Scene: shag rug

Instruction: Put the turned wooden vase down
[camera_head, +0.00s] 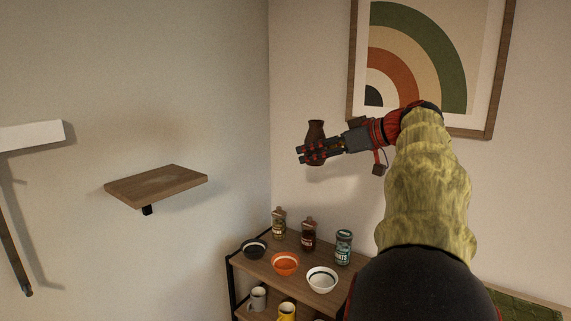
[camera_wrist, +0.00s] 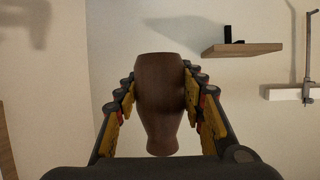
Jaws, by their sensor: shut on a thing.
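The turned wooden vase (camera_head: 316,130) is dark brown and sits between the fingers of my gripper (camera_head: 318,150), held up in the air in front of the back wall. In the wrist view the vase (camera_wrist: 160,100) fills the space between the two yellow-padded fingers of my gripper (camera_wrist: 162,105), which press on it from both sides. In the head view the fingers cover part of the vase's body; its upper part shows above them. The vase touches no surface besides the fingers.
A bare wooden wall shelf (camera_head: 156,186) is at the left; it also shows in the wrist view (camera_wrist: 243,49). A shelf unit (camera_head: 262,268) below holds bowls, jars and mugs. A framed picture (camera_head: 424,60) hangs behind my arm.

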